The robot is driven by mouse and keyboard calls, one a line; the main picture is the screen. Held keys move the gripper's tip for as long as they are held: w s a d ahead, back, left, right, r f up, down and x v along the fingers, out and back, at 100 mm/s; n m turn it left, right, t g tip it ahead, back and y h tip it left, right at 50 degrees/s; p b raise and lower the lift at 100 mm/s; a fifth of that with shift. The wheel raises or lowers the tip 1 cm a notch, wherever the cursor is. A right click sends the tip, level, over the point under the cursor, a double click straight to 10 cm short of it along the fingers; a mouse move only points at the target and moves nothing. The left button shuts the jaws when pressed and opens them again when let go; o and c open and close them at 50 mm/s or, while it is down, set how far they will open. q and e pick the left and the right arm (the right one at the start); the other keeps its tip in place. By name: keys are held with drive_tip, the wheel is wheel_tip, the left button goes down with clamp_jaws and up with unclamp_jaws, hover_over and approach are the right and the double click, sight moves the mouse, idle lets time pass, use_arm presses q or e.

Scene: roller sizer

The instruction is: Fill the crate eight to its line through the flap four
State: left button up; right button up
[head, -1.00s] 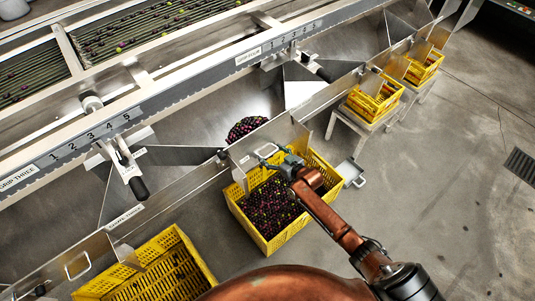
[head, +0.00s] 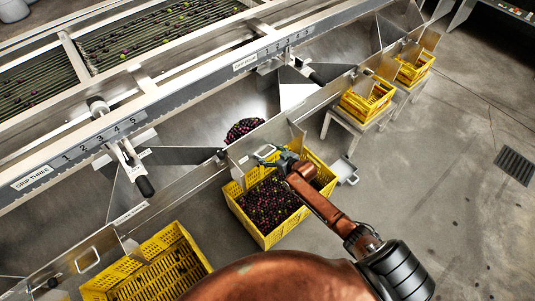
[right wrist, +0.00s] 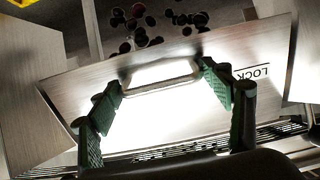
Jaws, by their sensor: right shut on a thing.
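My right gripper (head: 267,155) is shut on the handle (right wrist: 160,86) of a steel flap (right wrist: 165,115); a finger stands at each end of the handle in the right wrist view. The flap carries the word LOCK. In the head view the flap (head: 243,152) stands over a yellow crate (head: 265,239). That crate holds a broad layer of dark purple and green fruit (head: 268,205). A heap of fruit (head: 243,129) lies in the chute behind the flap. The flap's and crate's numbers are not readable, and my arm hides part of the crate. My left gripper is out of view.
Another yellow crate (head: 150,275) stands at lower left, with few fruit visible. Two yellow crates (head: 366,100) (head: 413,70) stand on stands at upper right. A metal scoop-like tray (head: 344,171) lies beside the filled crate. Open floor is at right.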

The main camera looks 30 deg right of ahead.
drive_tip(key=shift+a+f, duration=0.1)
drive_tip(key=shift+a, duration=0.1)
drive_tip(key=o, duration=1.4)
drive_tip(key=shift+s+d, duration=0.1)
drive_tip(key=shift+d, duration=0.05)
drive_tip(key=v, duration=1.2)
